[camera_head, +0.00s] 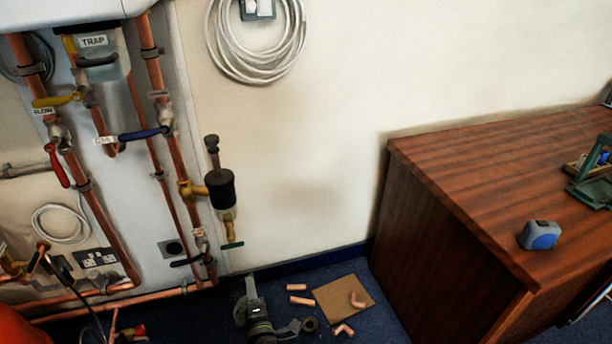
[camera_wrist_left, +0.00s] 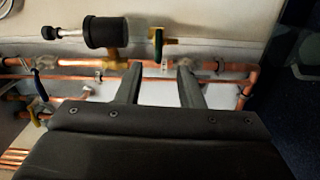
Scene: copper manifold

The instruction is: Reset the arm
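My left gripper (camera_wrist_left: 160,66) shows in the left wrist view with its two dark fingers spread apart and nothing visible between them. Copper pipework (camera_wrist_left: 225,68) of the manifold runs across behind the fingertips; I cannot tell how close it is. In the head view I cannot clearly make out either gripper. The manifold's copper pipes (camera_head: 100,206) are on the wall panel at the left, with valves and a black cylinder (camera_head: 220,188). The black cylinder also shows in the left wrist view (camera_wrist_left: 104,31). My right gripper is not in view.
A wooden desk (camera_head: 480,160) at the right carries a blue-grey tape measure (camera_head: 540,235) and a green tool (camera_head: 592,185). A dark tool (camera_head: 260,328), copper pieces (camera_head: 301,300) and a brown sheet (camera_head: 330,303) lie on the blue floor. Cable (camera_head: 262,70) hangs on the wall.

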